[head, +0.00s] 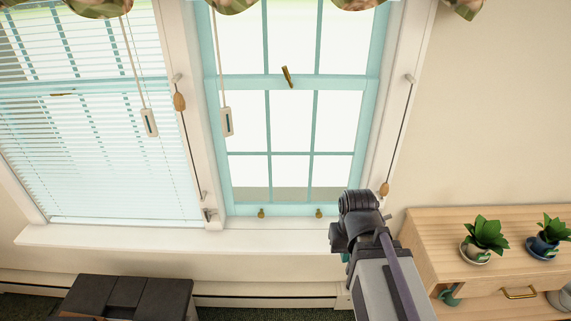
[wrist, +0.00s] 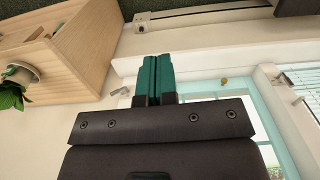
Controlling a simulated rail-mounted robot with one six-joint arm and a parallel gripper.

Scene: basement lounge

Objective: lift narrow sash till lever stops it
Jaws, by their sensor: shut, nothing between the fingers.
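The narrow sash (head: 292,153) is the teal-framed lower sash of the right-hand window in the head view. Its bottom rail is down at the white sill. Two small brass lifts, left (head: 261,212) and right (head: 319,211), sit on that rail. A brass lever (head: 287,76) stands tilted at the middle rail. My gripper (wrist: 153,80) shows teal fingers shut together with nothing between them in the wrist view. They are by the sill, apart from a brass lift (wrist: 224,81) on the teal rail. In the head view my arm mostly hides the gripper.
A wooden cabinet (head: 425,245) with potted plants (head: 486,238) stands at the right. A wider window with blinds (head: 90,150) is at the left. Cords with wooden tassels (head: 180,101) and a white blind pull (head: 227,121) hang by the frames. A dark object (head: 128,297) stands below the sill.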

